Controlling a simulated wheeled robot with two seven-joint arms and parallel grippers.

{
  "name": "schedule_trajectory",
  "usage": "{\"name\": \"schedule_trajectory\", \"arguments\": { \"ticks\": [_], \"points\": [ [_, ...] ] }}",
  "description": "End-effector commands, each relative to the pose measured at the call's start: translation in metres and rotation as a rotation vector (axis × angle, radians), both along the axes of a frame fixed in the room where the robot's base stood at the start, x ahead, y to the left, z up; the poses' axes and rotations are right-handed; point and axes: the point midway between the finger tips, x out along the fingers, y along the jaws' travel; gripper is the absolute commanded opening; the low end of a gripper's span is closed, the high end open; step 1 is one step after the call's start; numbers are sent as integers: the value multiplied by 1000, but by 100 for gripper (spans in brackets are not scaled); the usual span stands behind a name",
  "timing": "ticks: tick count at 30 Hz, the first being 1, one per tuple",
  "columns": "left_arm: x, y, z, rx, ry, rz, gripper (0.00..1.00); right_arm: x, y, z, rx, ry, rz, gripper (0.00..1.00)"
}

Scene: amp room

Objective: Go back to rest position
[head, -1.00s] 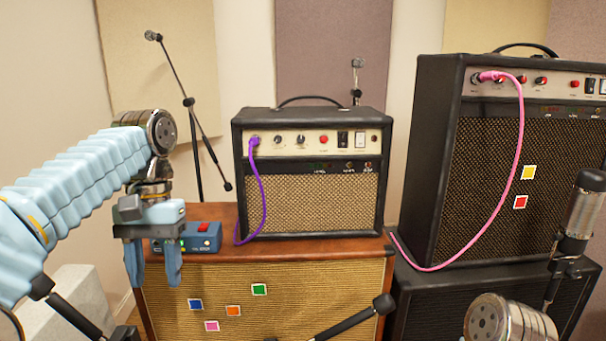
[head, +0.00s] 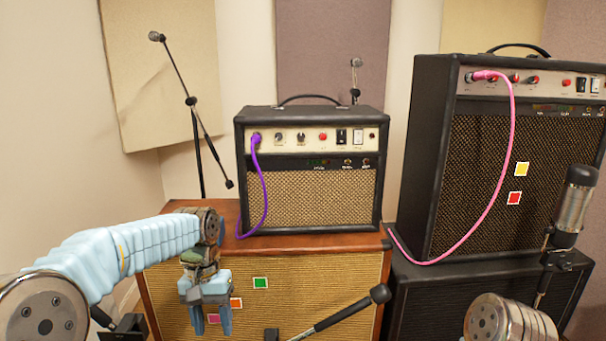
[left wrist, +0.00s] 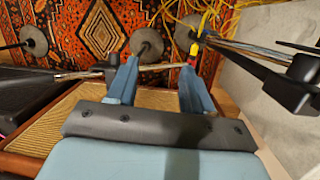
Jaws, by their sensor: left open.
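My left gripper (head: 210,318) hangs pointing down in front of the brown cabinet with the woven grille, its blue fingers apart and empty. In the left wrist view the two blue fingers (left wrist: 158,85) are spread, with nothing held between them. My right gripper does not show; only a round metal joint of mine is at the lower right of the head view. The left arm covers part of the cabinet's top left, and the blue pedal does not show there now.
A small amplifier (head: 310,197) with a purple cable (head: 264,200) stands on the brown cabinet (head: 320,285). A larger black amplifier (head: 480,150) with a pink cable (head: 507,160) is at right. Microphones (head: 333,315) (head: 575,205) stand in front. Yellow cables (left wrist: 195,35) lie on the patterned rug (left wrist: 85,35).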

Motion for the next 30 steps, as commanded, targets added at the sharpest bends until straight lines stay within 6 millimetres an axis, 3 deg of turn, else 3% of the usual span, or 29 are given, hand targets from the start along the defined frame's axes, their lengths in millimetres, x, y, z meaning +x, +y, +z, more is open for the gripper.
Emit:
{"name": "schedule_trajectory", "arguments": {
  "ticks": [3, 6, 9, 13, 15, 18, 21, 30],
  "points": [
    [0, -14, -85, -45, -6, -8, 51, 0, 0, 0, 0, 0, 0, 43],
    [-15, -30, -171, -107, -31, -1, 51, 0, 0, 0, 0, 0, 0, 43],
    [-50, -45, -251, -172, -63, 30, 51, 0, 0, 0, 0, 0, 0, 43],
    [-111, -62, -321, -238, -112, 94, 51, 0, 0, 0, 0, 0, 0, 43],
    [-141, -68, -341, -258, -136, 131, 51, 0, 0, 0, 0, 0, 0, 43],
    [-172, -73, -354, -273, -165, 169, 51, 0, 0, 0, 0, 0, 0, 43],
    [-188, -76, -358, -278, -184, 192, 51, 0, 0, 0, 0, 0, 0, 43],
    [-192, -76, -359, -278, -198, 199, 51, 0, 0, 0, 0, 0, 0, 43]
  ]
}}
